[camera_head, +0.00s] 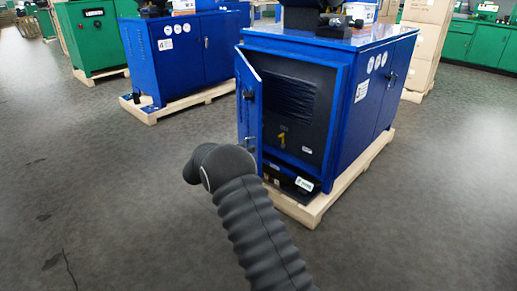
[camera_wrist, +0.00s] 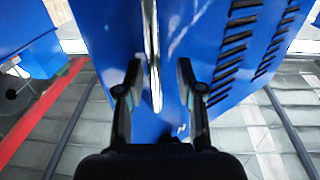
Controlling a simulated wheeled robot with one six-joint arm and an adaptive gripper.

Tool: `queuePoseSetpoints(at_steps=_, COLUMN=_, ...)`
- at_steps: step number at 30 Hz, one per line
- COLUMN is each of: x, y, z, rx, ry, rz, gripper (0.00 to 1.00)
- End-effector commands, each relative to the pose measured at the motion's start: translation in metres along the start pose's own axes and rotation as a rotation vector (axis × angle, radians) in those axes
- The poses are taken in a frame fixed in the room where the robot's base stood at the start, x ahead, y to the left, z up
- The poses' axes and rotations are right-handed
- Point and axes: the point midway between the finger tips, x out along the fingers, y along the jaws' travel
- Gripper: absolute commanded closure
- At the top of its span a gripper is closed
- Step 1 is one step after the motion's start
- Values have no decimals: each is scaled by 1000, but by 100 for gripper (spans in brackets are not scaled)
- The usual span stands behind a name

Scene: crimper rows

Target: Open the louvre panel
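The louvre panel (camera_head: 248,112) stands ajar at the left front of the blue cabinet (camera_head: 340,120), swung out to the left. The dark inside of the cabinet shows beside it. In the wrist view, the blue louvred face (camera_wrist: 215,50) with rows of dark slots fills the upper middle and right. A bright, narrow upright strip (camera_wrist: 153,55) runs down between my fingers; I cannot tell whether it is a handle or an edge. My gripper (camera_wrist: 158,82) is open, its fingers on either side of this strip with visible gaps. In the head view my arm hides most of the gripper.
The cabinet stands on a wooden pallet (camera_head: 362,162) that sticks out around its base. A second blue cabinet (camera_head: 185,55) on a pallet is at the back left. Cardboard boxes (camera_head: 425,40) stand behind on the right. The grey floor at left and front right is clear.

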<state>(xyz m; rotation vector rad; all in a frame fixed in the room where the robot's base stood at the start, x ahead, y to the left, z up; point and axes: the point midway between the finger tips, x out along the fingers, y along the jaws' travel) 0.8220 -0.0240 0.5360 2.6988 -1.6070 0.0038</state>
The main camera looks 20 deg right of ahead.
Motion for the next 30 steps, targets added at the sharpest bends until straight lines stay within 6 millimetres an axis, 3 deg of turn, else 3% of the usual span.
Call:
queuePoseSetpoints(at_steps=18, x=-2, y=1, z=0, rx=0, ry=-1, rz=-22, gripper=63)
queuePoseSetpoints(at_steps=30, x=-24, y=-6, z=0, rx=-1, ry=-1, rz=-23, gripper=63)
